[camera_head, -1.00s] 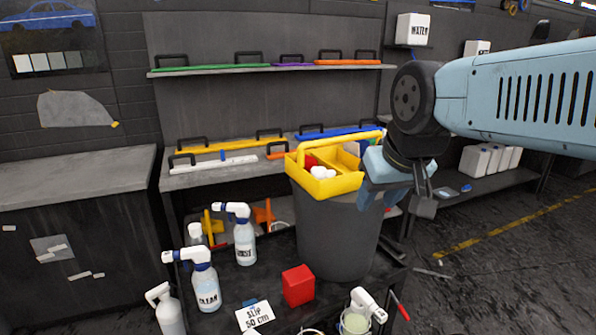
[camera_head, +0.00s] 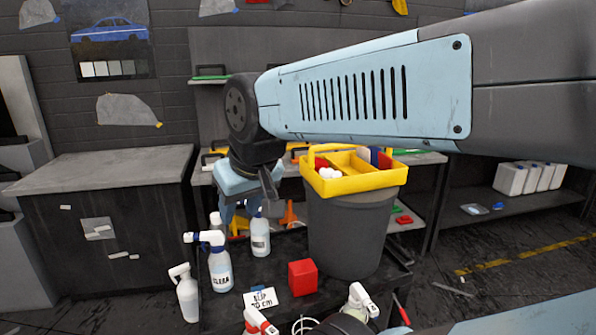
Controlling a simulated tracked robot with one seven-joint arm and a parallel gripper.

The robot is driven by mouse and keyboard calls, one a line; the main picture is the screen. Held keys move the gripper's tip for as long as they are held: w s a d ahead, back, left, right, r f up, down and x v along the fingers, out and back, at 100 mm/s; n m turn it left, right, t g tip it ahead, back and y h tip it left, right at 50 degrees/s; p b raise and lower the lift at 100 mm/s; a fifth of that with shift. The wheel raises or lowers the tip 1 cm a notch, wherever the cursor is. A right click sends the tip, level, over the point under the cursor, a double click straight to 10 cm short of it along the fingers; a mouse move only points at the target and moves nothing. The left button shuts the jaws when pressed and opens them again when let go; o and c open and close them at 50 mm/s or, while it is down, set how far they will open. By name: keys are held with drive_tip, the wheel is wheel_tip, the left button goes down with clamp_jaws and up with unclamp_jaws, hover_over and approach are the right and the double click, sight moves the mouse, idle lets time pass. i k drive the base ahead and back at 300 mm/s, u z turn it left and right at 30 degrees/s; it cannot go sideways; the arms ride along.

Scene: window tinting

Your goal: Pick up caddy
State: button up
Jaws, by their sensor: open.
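The caddy (camera_head: 367,184) is a yellow open tray with a handle and inner compartments. It sits on top of a dark grey bin (camera_head: 348,235) and holds red, white and blue items.
Spray bottles (camera_head: 219,268) stand on the dark cart left of the bin. A red block (camera_head: 302,277) and a label card (camera_head: 262,299) lie in front. A grey-topped cabinet (camera_head: 95,180) is at left. Shelves with coloured tools stand behind.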

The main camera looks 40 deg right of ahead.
sight(363, 169)
drive_tip(key=u, duration=0.25)
drive_tip(key=i, duration=0.15)
drive_tip(key=u, duration=1.5)
drive_tip(key=k, duration=2.5)
drive_tip(key=z, duration=1)
drive_tip(key=i, duration=1.05)
drive_tip(key=u, duration=0.05)
